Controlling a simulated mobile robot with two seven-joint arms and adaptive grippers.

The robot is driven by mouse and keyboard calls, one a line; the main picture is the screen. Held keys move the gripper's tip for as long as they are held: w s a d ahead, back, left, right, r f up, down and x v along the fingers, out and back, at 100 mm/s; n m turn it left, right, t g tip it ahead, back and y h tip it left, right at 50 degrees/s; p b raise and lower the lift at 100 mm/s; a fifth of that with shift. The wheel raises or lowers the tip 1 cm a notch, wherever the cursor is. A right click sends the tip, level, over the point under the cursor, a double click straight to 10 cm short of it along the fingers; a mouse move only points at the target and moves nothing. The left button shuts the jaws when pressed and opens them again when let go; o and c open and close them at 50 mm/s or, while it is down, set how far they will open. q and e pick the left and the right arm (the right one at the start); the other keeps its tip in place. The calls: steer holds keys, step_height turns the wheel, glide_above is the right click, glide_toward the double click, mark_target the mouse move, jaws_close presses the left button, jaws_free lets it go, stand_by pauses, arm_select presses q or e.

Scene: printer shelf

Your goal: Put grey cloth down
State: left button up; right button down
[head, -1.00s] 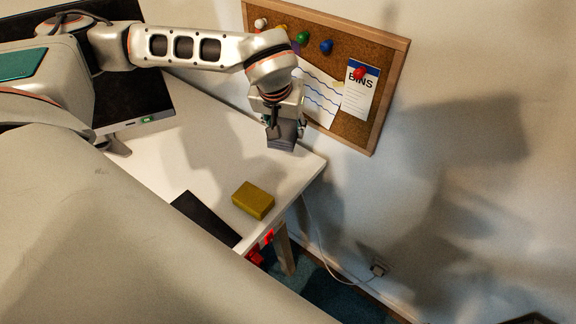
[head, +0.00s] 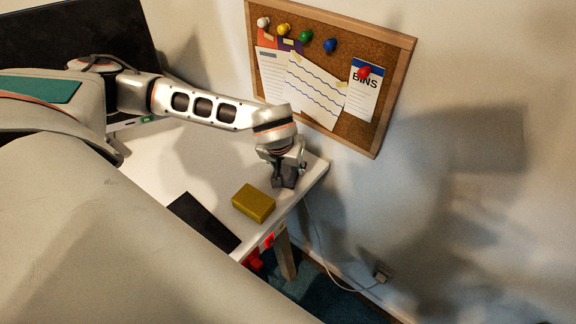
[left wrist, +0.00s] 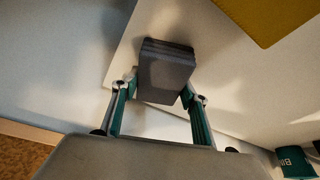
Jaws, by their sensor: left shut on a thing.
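The grey cloth (head: 288,181) is a dark folded block near the far right corner of the white table (head: 222,156). My left gripper (head: 281,172) is shut on it and points down. In the left wrist view the cloth (left wrist: 166,73) sits between the two fingers (left wrist: 158,92), with the pale table edge behind it. The cloth is low over the table; I cannot tell whether it touches the top. My right gripper is not in view.
A yellow block (head: 254,202) lies on the table just nearer than the cloth. A flat black thing (head: 203,221) lies left of it. A pinboard (head: 385,85) hangs on the wall behind. A dark screen (head: 70,45) stands at the left. A cable (head: 325,262) hangs past the table's right edge.

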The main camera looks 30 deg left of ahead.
mark_target(284, 176)
arm_select(q)
steer(key=o, duration=0.9)
steer(key=shift+o, duration=0.2)
steer(key=shift+r, duration=0.1)
steer(key=shift+r, duration=0.25)
steer(key=p+v, duration=0.1)
steer(key=v, duration=0.9)
steer(key=shift+s+r, duration=0.1)
steer(key=shift+s+d+r+p, duration=0.1)
steer(key=shift+s+r+p, duration=0.2)
steer(key=shift+r, duration=0.3)
